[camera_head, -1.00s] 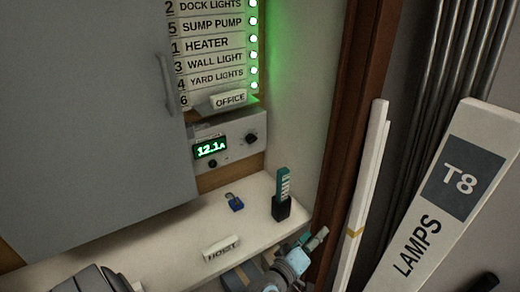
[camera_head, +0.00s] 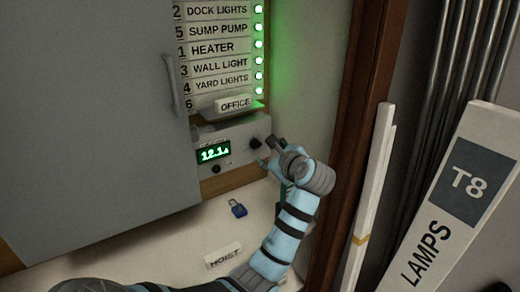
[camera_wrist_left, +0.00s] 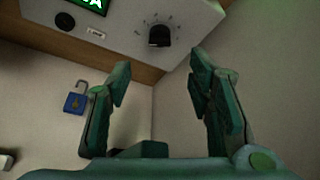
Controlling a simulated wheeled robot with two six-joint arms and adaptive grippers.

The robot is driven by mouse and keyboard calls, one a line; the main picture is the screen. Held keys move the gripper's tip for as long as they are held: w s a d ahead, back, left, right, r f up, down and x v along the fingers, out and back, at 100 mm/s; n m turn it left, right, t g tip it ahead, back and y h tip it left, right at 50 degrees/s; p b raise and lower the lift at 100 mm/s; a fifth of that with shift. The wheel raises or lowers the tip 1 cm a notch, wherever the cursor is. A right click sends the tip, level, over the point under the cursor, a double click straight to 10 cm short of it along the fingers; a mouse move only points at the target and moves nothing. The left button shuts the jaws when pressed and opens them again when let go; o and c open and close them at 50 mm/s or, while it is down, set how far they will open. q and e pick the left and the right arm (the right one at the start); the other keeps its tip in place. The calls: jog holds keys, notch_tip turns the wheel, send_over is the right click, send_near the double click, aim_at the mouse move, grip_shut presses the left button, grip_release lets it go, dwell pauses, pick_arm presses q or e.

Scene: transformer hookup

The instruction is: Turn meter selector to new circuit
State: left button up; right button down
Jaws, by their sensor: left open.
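The meter (camera_head: 236,130) is a pale box under the label rows, its green display (camera_head: 213,152) reading about 12.1 A. Its dark selector knob (camera_head: 255,143) is on the right of the front face. In the left wrist view the knob (camera_wrist_left: 160,36) has a pale pointer mark and printed marks around it. My left gripper (camera_head: 267,153) is just right of and below the knob. In the left wrist view my left gripper (camera_wrist_left: 160,72) is open and empty, with the knob beyond its fingertips, apart from them. My right gripper is not in view.
A smaller black knob (camera_head: 216,169) sits under the display. A blue padlock (camera_head: 238,208) and a HOIST label (camera_head: 223,256) lie on the shelf (camera_head: 195,235). An OFFICE label (camera_head: 235,104) rests above the meter. A grey door (camera_head: 90,120) stands left; the cabinet side wall is close right.

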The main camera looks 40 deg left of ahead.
aim_at(258, 147)
pick_arm(q)
jog(key=x, duration=0.9)
jog(key=shift+a+b, duration=0.1)
jog(key=shift+b, duration=0.25)
grip_shut()
